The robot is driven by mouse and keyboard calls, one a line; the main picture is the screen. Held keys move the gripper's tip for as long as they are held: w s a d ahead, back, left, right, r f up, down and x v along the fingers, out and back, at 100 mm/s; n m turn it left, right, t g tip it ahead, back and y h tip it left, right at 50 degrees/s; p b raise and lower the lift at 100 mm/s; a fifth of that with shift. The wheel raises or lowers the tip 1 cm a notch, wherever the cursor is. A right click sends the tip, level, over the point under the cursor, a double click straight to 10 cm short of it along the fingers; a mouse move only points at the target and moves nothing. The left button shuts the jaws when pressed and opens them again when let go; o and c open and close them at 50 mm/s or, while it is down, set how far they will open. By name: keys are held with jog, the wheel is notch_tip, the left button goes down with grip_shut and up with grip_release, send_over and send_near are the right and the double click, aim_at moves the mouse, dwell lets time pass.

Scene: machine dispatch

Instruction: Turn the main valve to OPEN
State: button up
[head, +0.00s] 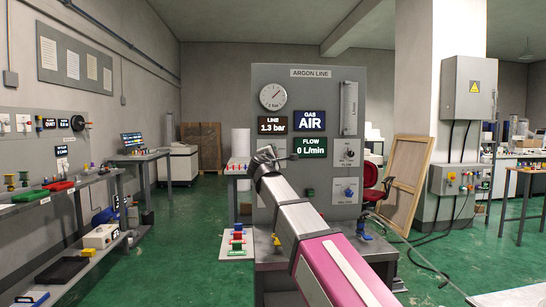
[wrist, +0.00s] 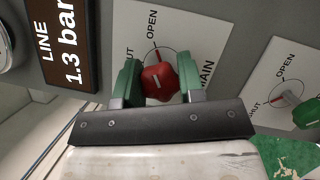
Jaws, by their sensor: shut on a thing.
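The main valve is a red knob (wrist: 158,82) on a white plate (wrist: 190,42) printed OPEN, MAIN and a partly hidden SHUT. In the wrist view, my gripper (wrist: 157,84) has its green fingers on both sides of the knob, shut on it. A short pale mark shows on the knob's face, and a thin red line stands between knob and OPEN. I cannot tell exactly where the knob points. In the head view, my gripper (head: 265,160) is at the panel's left part, below the LINE display (head: 272,125), and hides the knob.
The grey ARGON LINE panel (head: 310,73) carries a round gauge (head: 273,96), a GAS AIR display (head: 310,120) and a FLOW 0 L/min display (head: 310,146). LINE reads 1.3 bar. A second OPEN/SHUT plate (wrist: 292,66) is beside the main valve. A red chair (head: 370,175) stands right.

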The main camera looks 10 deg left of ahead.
dwell(0.4)
jog(key=o, duration=0.9)
jog(key=s, duration=0.3)
jog(key=s+f, duration=0.1)
jog(key=s, duration=0.3)
jog(key=s+a, duration=0.1)
jog(key=s, duration=0.2)
jog(key=shift+s+a+f, duration=0.1)
jog(key=shift+s+f, duration=0.15)
jog(key=shift+s, duration=0.1)
